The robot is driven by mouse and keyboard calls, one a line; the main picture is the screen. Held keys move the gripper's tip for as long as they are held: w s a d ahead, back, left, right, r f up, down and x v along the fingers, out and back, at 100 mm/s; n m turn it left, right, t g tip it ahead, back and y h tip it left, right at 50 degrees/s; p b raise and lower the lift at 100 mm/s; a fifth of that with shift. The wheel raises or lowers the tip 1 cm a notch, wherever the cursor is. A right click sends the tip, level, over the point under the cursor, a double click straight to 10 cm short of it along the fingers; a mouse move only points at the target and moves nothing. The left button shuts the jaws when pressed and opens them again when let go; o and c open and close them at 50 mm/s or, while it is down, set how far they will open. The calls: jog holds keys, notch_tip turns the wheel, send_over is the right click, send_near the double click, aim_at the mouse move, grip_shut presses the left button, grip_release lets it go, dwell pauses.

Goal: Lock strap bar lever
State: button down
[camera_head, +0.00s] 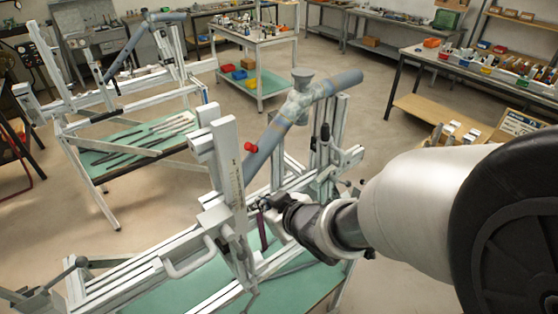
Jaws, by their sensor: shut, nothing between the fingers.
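The near frame jig (130,268) is built of silver aluminium rails over a green board. A grey-blue bicycle frame tube (268,146) is clamped in it and slants up to the right. A red knob (250,147) sits beside the tube on an upright silver plate (228,165). My gripper (262,204) is at the middle of the jig, just right of that plate, with its fingers shut and empty. A dark strap-like piece (262,232) hangs just below the fingertips. I cannot tell which part is the strap bar lever, or whether the fingers touch it.
A curved grey handle (190,262) sticks out of the jig at lower left. A second frame jig (130,95) stands behind to the left. A tool trolley (262,80) and workbenches (440,60) stand farther back. The floor between is open.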

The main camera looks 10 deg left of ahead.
jog(key=d+f+b+x, duration=0.1)
jog(key=x, duration=0.5)
jog(key=d+f+b+x, duration=0.1)
jog(key=b+x, duration=0.1)
jog(key=x, duration=0.4)
jog(key=shift+a+f, duration=0.2)
jog(key=shift+f, duration=0.15)
jog(key=shift+d+p, duration=0.1)
jog(key=shift+p, duration=0.65)
jog(key=shift+w+d+f+m+g+y+p, duration=0.35)
jog(key=shift+m+g+p, duration=0.3)
jog(key=shift+p, duration=1.2)
jog(key=shift+w+d+f+m+g+y+p, duration=0.15)
jog(key=shift+f+m+g+y+p, duration=0.2)
jog(key=shift+f+p, duration=0.4)
jog(key=shift+w+d+f+m+g+y+p, duration=0.1)
jog(key=shift+f+m+g+y+p, duration=0.2)
jog(key=shift+f+p, duration=0.4)
jog(key=shift+w+d+f+m+g+y+p, duration=0.2)
jog(key=shift+f+m+y+p, duration=0.3)
jog(key=shift+p, duration=0.4)
jog(key=shift+f, duration=0.4)
